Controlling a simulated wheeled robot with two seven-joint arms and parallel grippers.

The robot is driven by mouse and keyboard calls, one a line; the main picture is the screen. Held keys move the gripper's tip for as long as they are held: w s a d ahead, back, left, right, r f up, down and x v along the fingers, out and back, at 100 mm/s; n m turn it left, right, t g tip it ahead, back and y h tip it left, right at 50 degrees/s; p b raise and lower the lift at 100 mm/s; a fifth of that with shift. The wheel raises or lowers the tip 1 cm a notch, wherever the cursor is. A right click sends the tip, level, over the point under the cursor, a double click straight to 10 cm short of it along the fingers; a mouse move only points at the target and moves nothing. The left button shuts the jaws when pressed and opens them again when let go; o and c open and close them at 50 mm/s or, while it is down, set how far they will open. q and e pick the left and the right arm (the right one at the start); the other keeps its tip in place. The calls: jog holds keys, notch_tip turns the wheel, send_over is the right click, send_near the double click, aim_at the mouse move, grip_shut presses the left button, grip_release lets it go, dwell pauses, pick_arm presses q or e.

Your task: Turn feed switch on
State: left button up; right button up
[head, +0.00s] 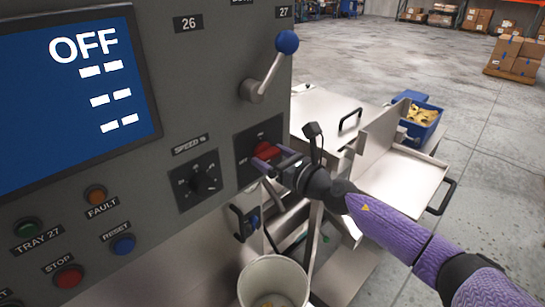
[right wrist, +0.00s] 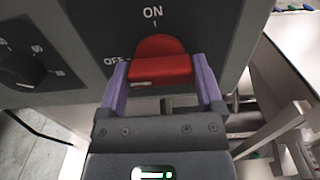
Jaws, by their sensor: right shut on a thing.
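The feed switch is a red rotary knob (head: 265,151) on a dark plate on the grey control panel (head: 225,100). In the right wrist view the red knob (right wrist: 160,62) sits below the label ON, with OFF to its left. My right gripper (head: 268,160) is at the knob, and its two purple fingers (right wrist: 162,80) stand on either side of it, shut on it. The screen (head: 75,90) reads OFF with dashes below. My left gripper is not in view.
A speed dial (head: 203,181) is left of the switch. A blue-ball lever (head: 287,42) is above it. Fault, reset and stop buttons are at the lower left. A white bucket (head: 273,283) stands below. Metal trays (head: 400,175) are to the right.

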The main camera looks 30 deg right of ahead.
jog(key=m+p, duration=0.1)
jog(key=m, duration=0.4)
jog(key=shift+r, duration=0.1)
jog(key=m+p, duration=0.1)
jog(key=m, duration=0.3)
jog(key=shift+d+p, duration=0.1)
jog(key=shift+p, duration=0.25)
jog(key=m+p, duration=0.1)
jog(key=m, duration=0.4)
jog(key=shift+p, duration=0.3)
jog(key=shift+m+p, duration=0.65)
jog(key=shift+m, duration=1.35)
jog(key=shift+f, duration=0.2)
